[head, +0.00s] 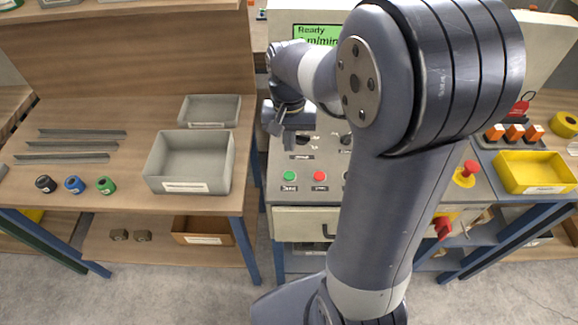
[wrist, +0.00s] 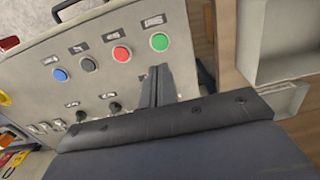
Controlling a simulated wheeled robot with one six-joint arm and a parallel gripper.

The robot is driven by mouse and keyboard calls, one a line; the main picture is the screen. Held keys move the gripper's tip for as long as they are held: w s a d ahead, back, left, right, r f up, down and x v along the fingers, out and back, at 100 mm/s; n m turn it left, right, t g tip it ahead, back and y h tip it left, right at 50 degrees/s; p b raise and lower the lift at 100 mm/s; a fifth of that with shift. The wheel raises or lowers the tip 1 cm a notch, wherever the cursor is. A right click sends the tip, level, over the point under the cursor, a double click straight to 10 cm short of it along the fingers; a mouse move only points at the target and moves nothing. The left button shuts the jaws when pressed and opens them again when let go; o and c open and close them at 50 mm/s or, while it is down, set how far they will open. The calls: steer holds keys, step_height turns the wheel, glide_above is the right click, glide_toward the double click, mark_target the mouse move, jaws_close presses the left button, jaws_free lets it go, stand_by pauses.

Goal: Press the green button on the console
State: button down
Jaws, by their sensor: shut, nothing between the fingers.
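The grey console (head: 310,206) has a green button (head: 290,176) at the left of its sloped panel, beside a red button (head: 320,176). In the wrist view the green button (wrist: 159,42) is at the top, with the red button (wrist: 122,54) to its left. My gripper (head: 274,128) is above the upper left part of the panel, behind the green button in the head view. In the wrist view its dark fingers (wrist: 158,72) are together and empty, with their tips just below the green button in the picture. They look apart from it.
A blue button (wrist: 60,75), a black button (wrist: 88,64) and dark knobs share the panel. A grey bin (head: 190,188) stands on the wooden table to the left. A yellow bin (head: 535,186) and a red emergency knob (head: 469,168) are to the right.

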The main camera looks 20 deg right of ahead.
mark_target(289, 175)
step_height(289, 175, down, 10)
steer(key=shift+f+p, duration=0.2)
steer(key=shift+p, duration=0.3)
steer(key=shift+f, duration=0.1)
